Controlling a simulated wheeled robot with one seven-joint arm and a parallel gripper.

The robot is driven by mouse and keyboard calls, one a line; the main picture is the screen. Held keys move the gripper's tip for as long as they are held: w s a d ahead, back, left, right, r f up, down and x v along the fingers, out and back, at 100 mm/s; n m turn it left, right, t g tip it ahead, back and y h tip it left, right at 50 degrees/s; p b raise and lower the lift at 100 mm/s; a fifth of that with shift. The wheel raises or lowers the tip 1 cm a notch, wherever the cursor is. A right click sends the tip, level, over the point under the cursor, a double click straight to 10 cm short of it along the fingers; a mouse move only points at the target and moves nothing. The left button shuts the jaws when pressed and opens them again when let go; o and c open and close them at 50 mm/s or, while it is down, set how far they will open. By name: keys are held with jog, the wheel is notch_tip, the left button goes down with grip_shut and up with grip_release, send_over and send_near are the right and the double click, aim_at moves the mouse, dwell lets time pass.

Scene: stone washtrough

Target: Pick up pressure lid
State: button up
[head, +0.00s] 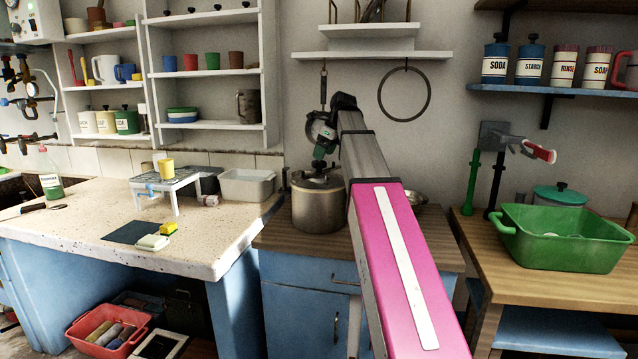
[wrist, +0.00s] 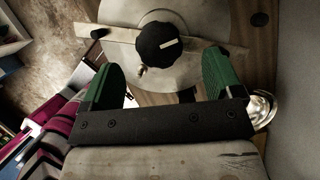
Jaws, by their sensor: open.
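The pressure lid (head: 318,180) sits on top of a steel pot (head: 318,208) on the wooden-topped blue cabinet in the head view. In the wrist view the lid (wrist: 185,75) is a round grey disc with a metal crossbar (wrist: 112,38) and a dark knob (wrist: 160,42) with a pale mark. My gripper (wrist: 165,75) is open, its two green fingers apart on either side below the knob in that picture. In the head view my gripper (head: 319,152) is just above the lid, partly hidden by my arm. Contact between fingers and lid cannot be told.
A shiny metal bowl (head: 415,198) stands right of the pot, behind my arm. A grey basin (head: 246,185) and a small white rack (head: 167,184) are on the stone counter at left. A green tub (head: 560,240) stands on the right table.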

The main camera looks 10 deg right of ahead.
jog(key=x, duration=0.4)
jog(key=shift+a+f, duration=0.2)
jog(key=shift+f, duration=0.1)
jog(key=shift+w, duration=0.1)
grip_shut()
jog(key=shift+r, duration=0.15)
notch_tip(320, 180, up, 4)
jog(key=shift+w+r, duration=0.1)
jog(key=s+a+r, duration=0.6)
jog(key=a, duration=0.3)
jog(key=shift+m+t, duration=0.3)
jog(key=shift+m, duration=0.6)
jog(key=w+d+f, duration=0.1)
jog(key=w+d, duration=0.1)
jog(key=d, duration=0.1)
jog(key=w+d+f, duration=0.1)
jog(key=w+d, duration=0.1)
jog(key=d, duration=0.1)
jog(key=w+d+f, duration=0.1)
jog(key=d, duration=0.1)
jog(key=shift+w+d+f, duration=0.1)
jog(key=shift+w+d, duration=0.3)
jog(key=shift+d+f, duration=0.1)
jog(key=shift+f, duration=1.8)
